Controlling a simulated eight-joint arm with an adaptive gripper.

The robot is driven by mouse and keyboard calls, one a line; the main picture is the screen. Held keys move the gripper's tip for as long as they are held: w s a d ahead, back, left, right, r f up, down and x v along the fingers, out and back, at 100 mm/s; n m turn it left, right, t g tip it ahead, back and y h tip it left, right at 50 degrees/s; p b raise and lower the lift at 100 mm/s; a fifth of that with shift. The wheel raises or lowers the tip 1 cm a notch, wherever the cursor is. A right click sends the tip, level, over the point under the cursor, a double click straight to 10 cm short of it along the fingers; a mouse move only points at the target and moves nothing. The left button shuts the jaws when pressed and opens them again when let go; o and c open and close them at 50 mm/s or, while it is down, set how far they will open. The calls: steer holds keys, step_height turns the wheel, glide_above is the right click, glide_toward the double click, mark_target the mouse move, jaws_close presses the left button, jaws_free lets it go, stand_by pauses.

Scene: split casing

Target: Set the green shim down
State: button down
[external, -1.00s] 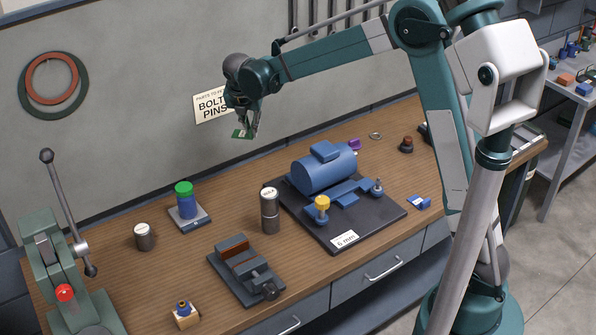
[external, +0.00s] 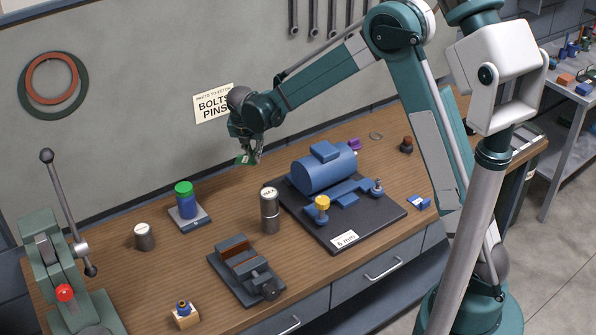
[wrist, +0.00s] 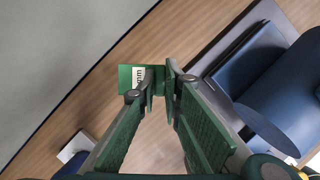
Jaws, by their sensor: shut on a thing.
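The green shim (external: 243,158) is a small flat plate, held in the air above the back of the wooden bench. In the wrist view the shim (wrist: 127,74) has a white label with dark lettering, partly covered by a fingertip. My gripper (external: 252,154) is shut on the shim, which sticks out to the left of the fingertips. In the wrist view my gripper (wrist: 160,82) has its fingertips close together over bare bench wood. The shim is apart from the bench and from every other object.
A blue motor-like casing (external: 323,170) stands on a dark mat (external: 338,238) to the right. A metal canister (external: 270,212), a vice (external: 246,272) and a green-capped blue cylinder (external: 185,199) stand nearer the front and left. Bench wood (external: 225,185) below my gripper is clear.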

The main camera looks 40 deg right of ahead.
mark_target(254, 163)
steer(key=shift+f, duration=0.1)
steer(key=shift+f, duration=3)
steer(key=shift+f, duration=1.9)
steer(key=shift+f+b, duration=0.15)
steer(key=shift+b, duration=0.2)
steer(key=c, duration=2.8)
jaws_free()
steer(key=shift+p+v, duration=0.4)
steer(key=shift+v, duration=5.75)
